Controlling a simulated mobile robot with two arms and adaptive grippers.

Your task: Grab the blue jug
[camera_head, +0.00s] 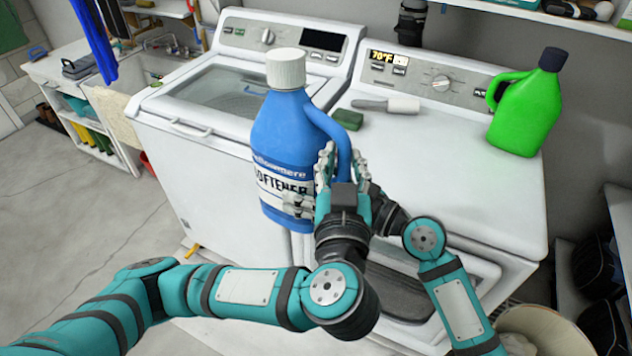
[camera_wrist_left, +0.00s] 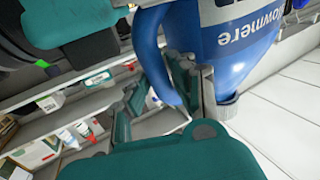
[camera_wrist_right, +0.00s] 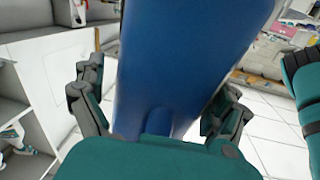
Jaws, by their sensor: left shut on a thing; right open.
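The blue jug (camera_head: 280,128), with a white cap and a softener label, is upright in the air in front of the white washing machines. My left gripper (camera_head: 343,172) is shut on its handle, at the jug's right side. In the left wrist view the handle (camera_wrist_left: 150,60) passes between the fingers. My right gripper (camera_wrist_right: 157,103) is open, with its fingers on either side of the jug's body, which fills the middle of the right wrist view. In the head view my right gripper is mostly hidden; contact with the jug cannot be told.
A green jug (camera_head: 529,110) stands on the right machine (camera_head: 440,150). A brush (camera_head: 387,105) and a green sponge (camera_head: 350,119) lie there too. The left machine (camera_head: 215,150) is behind the blue jug. A basket (camera_head: 545,325) is at the lower right. Floor at left is clear.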

